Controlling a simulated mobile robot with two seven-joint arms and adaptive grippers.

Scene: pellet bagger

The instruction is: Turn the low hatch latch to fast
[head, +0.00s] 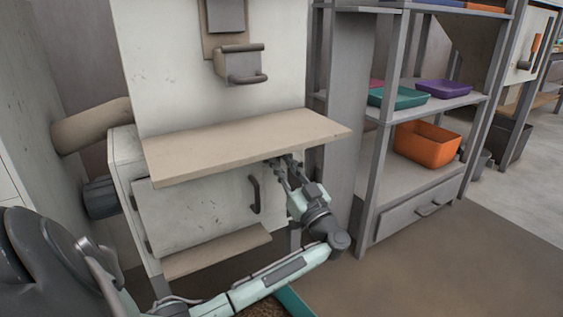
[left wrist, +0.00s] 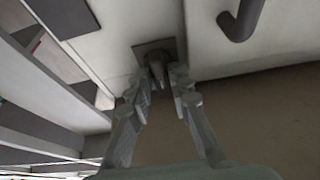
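The low hatch (head: 195,212) is a pale, worn panel on the machine's front, under a beige shelf, with a dark bar handle (head: 254,195) near its right edge. My left gripper (head: 282,163) is right of the handle, just under the shelf edge. In the left wrist view, the hatch latch (left wrist: 157,66) is a grey-brown lever on a dark square plate (left wrist: 150,47). The fingers of my left gripper (left wrist: 164,80) are apart, with the latch between their tips; I cannot tell whether they touch it. In the head view the fingers mostly hide the latch. My right gripper is not in view.
The beige shelf (head: 240,144) juts out close above my left gripper. A lower ledge (head: 216,252) sticks out below the hatch. A grey rack (head: 372,190) with trays and an orange bin (head: 427,144) stands to the right. The floor before the rack is clear.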

